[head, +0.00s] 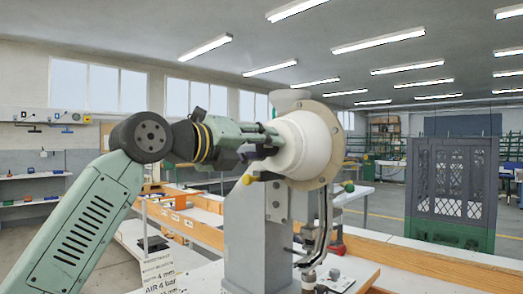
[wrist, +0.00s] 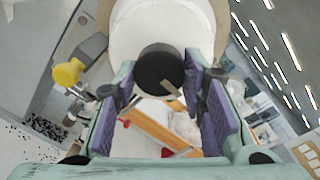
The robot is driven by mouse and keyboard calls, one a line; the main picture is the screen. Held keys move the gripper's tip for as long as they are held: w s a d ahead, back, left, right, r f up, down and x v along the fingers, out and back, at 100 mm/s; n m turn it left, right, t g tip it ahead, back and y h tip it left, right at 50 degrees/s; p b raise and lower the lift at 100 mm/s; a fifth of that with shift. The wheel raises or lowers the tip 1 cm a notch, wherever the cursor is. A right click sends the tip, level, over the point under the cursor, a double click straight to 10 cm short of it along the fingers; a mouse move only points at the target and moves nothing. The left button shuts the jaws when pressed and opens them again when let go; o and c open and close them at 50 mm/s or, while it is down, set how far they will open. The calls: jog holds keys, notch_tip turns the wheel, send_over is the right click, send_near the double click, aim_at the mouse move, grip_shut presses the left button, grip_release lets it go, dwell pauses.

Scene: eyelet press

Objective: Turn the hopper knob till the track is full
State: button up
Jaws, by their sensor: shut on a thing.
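The white hopper (head: 312,140) is a drum with a beige rim, mounted on the grey press (head: 244,235). It also fills the top of the wrist view (wrist: 150,25). Its dark round knob (wrist: 160,68) sits between the purple finger pads of my gripper (head: 270,141), which is shut on it. In the head view the fingers hide the knob. The track (head: 322,222) runs down from the hopper's rim as a narrow curved metal rail. How many eyelets stand in it is too small to tell.
A yellow ball (head: 248,179) sticks out beside the press, just below my gripper; it also shows in the wrist view (wrist: 67,73). A printed sign (head: 159,274) stands at the front left. A dark and green crate (head: 450,190) stands at the right.

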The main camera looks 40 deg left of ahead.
jog(key=m, duration=0.7)
jog(key=shift+f+b, duration=0.1)
jog(key=shift+b, duration=0.3)
jog(key=m, duration=0.3)
jog(key=shift+m+y, duration=0.3)
jog(key=m, duration=0.3)
jog(key=shift+a, duration=0.1)
jog(key=m, duration=0.4)
jog(key=shift+t, duration=0.3)
jog(key=m, duration=0.3)
jog(key=shift+a+m, duration=0.1)
jog(key=shift+m, duration=0.3)
jog(key=m+p, duration=0.1)
jog(key=m, duration=0.5)
jog(key=shift+m, duration=0.3)
jog(key=o, duration=1.2)
jog(key=shift+c, duration=0.2)
